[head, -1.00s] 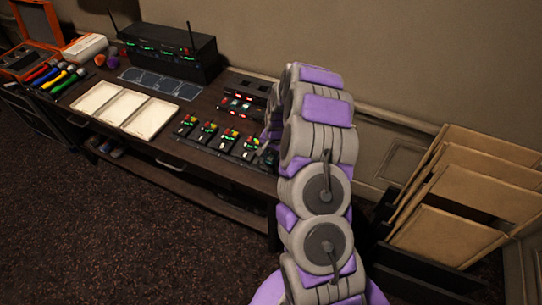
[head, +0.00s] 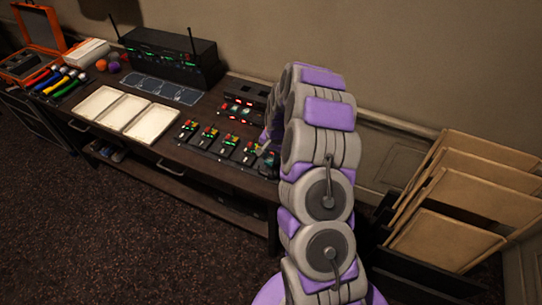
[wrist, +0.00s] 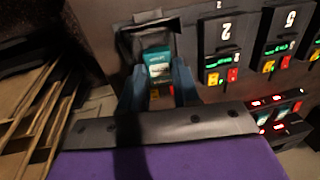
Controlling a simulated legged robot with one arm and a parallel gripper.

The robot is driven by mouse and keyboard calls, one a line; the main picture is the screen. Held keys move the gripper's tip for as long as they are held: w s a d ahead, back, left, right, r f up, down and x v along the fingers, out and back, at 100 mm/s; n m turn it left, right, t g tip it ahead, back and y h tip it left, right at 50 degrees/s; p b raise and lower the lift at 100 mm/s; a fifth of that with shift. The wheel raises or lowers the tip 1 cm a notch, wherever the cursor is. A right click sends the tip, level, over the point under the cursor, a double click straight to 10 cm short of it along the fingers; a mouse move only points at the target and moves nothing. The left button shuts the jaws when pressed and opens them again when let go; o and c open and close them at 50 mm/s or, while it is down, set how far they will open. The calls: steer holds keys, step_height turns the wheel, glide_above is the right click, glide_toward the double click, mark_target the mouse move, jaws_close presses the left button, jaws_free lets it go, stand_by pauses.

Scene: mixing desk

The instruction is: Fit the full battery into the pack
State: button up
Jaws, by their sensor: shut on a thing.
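In the wrist view, my gripper (wrist: 157,68) is shut on a teal battery (wrist: 158,62) with a pale label. The battery lies between the two blue fingers, at an open black pack (wrist: 133,42) whose upper part frames it. I cannot tell how deep it sits in the pack. Small yellow and red parts show below the battery, between the fingers.
Other packs with numbers and lights (wrist: 221,58) stand to the right in the wrist view. A charger with red lights (head: 243,108) sits behind the row. White trays (head: 126,112) lie left on the desk. Wooden panels (head: 465,200) stand in a rack to the right.

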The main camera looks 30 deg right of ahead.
mark_target(270, 159)
steer(key=shift+w+a+r+b, duration=0.1)
steer(key=shift+w+r+b, duration=0.1)
steer(key=shift+r+b, duration=0.2)
steer(key=shift+r+g+h, duration=0.4)
steer(key=shift+r+g, duration=0.1)
steer(key=shift+r, duration=0.1)
steer(key=shift+f+b, duration=1)
steer(key=shift+f, duration=2.1)
steer(key=shift+r+p, duration=0.15)
steer(key=shift+p, duration=0.45)
steer(key=shift+f, duration=0.55)
